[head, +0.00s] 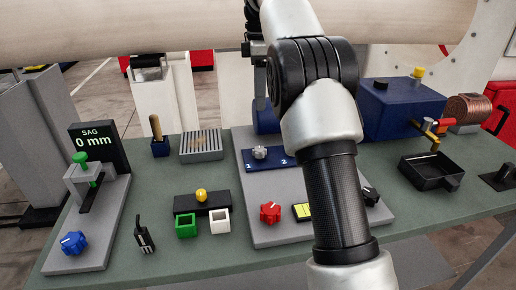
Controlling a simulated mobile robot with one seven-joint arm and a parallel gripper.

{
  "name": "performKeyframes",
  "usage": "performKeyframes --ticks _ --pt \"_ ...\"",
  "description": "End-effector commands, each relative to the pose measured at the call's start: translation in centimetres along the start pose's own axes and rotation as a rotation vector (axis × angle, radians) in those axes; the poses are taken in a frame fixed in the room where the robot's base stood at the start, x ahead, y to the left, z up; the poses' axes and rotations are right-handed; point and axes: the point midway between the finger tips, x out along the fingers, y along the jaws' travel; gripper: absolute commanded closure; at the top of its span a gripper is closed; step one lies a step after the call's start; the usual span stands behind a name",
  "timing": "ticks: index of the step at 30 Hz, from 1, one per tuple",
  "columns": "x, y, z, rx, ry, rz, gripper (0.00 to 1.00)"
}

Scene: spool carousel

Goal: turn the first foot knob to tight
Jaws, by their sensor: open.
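Several knobs stand on the green bench, and I cannot tell which one is the first foot knob. A red knob (270,212) sits on the front left of a grey base plate (262,234). A black knob (371,196) with a pale mark is on its right side, partly behind my arm. A grey knob (260,153) sits on a blue plate marked 1 and 2. A blue knob (74,242) is on the left grey stand.
A big pale roll (150,25) crosses above the bench. A display (95,142) reads SAG 0 mm. My arm covers the centre right.

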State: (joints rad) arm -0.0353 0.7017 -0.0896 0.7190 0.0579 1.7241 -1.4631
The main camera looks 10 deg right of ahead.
Motion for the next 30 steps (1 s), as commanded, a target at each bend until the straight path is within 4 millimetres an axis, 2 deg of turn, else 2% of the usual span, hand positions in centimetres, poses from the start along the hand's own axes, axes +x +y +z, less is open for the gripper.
performKeyframes --ticks 21,25,30 --pt "14.3 -0.1 0.0 0.003 0.000 0.000 0.55" --pt "15.9 -0.1 0.0 0.003 0.001 0.000 0.55" --pt "16.8 0.0 0.0 0.003 0.001 0.002 0.55"
